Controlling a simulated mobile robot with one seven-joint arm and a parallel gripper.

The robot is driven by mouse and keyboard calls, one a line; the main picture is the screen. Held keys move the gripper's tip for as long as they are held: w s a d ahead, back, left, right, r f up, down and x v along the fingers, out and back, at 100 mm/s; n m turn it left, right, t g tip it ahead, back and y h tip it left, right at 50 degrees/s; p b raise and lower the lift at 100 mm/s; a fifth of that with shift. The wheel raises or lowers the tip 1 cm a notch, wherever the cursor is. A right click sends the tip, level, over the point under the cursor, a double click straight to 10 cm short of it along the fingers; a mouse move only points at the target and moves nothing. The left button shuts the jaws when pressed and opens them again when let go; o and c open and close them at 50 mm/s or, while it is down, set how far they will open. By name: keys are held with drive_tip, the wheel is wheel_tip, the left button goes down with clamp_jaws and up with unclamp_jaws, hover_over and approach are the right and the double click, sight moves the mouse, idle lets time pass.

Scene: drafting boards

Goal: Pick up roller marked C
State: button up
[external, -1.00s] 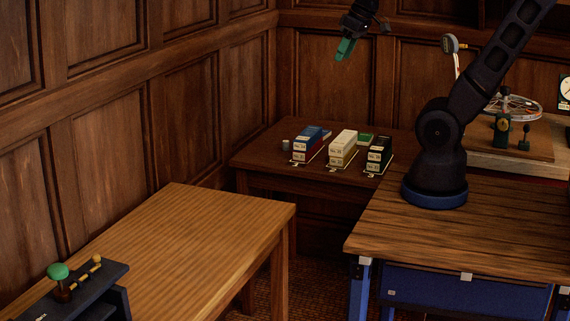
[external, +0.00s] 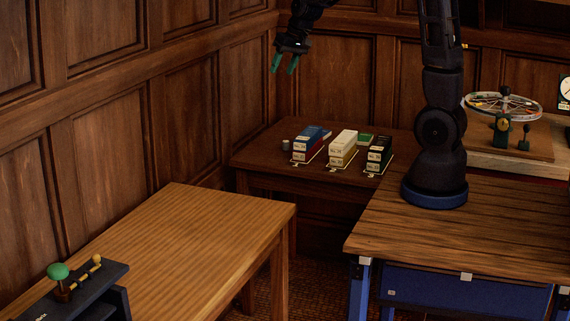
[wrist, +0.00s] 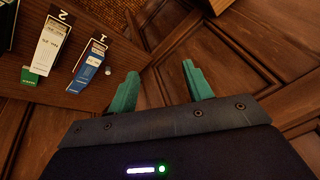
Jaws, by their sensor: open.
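I cannot make out a roller marked C in either view. My gripper (external: 284,64) is open and empty, high above the dark side table (external: 258,160) at the back. Its green fingers point down and stand apart. In the wrist view my gripper (wrist: 160,73) shows a clear gap between the fingers, with wood panelling beyond. A small grey cylinder (external: 286,145) stands on the dark table, left of the boxes. It also shows in the wrist view (wrist: 108,71), left of the fingers. No letter is readable on it.
The front-left wooden table (external: 190,240) is largely clear.

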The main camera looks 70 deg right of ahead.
drive_tip(key=w+d+f+m+h, duration=0.25)
drive_tip(key=w+d+f, duration=0.45)
drive_tip(key=d+f, duration=0.55)
drive_tip(key=m+g+h, duration=0.2)
drive_tip(key=m, duration=0.1)
approach(286, 144)
drive_tip(key=x, duration=0.4)
drive_tip(key=shift+d, duration=0.2)
drive_tip(key=shift+x, duration=2.6)
drive_tip(key=shift+w, duration=0.15)
clamp_jaws()
drive_tip(key=shift+r, duration=0.1)
